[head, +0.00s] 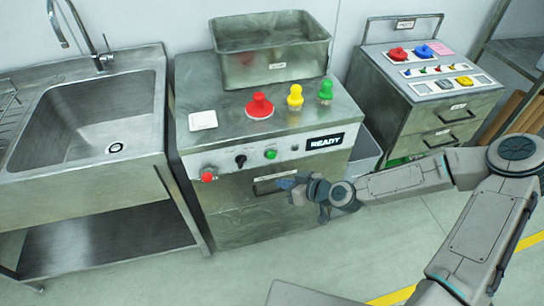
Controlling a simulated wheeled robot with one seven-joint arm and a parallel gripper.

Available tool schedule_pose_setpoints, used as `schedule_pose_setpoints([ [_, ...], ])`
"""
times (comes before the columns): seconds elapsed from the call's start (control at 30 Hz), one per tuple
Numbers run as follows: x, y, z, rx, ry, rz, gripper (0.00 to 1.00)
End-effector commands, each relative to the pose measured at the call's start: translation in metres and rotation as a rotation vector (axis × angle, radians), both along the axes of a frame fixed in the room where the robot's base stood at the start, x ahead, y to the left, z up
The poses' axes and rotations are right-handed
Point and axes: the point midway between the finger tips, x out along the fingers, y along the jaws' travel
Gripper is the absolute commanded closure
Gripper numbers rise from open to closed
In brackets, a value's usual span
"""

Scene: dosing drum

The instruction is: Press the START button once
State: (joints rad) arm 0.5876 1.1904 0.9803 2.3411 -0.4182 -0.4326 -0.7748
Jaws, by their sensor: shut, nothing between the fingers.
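The machine (225,215) is a grey metal cabinet with a control panel on its upper front. A small green button (270,154) sits on the panel between a black knob (240,161) and the display (325,141), which reads READY. I cannot read a START label at this size. My gripper (284,184) is shut and empty. It appears in front of the cabinet, below and slightly right of the green button, apart from it in the picture. It partly covers the handle or slot on the front; its exact distance from the cabinet is unclear.
A red button (208,175) projects at the panel's left end. Red, yellow and green knobbed pieces (295,96) and a metal bin (270,65) stand on top. A sink (90,120) is left, a drawer cabinet (430,105) right. The floor in front is clear.

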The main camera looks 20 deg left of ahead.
Motion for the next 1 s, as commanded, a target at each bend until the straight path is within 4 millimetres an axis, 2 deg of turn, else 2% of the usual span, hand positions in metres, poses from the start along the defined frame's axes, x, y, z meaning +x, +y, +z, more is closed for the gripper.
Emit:
schedule_pose_setpoints([
  [0.3, 0.039, 0.024, 0.001, 0.001, 0.0, 0.001, 1.0],
  [0.5, 0.057, 0.035, -0.002, 0.0, -0.002, 0.0, 1.0],
  [1.0, 0.064, 0.04, 0.0, 0.0, 0.0, 0.0, 1.0],
])
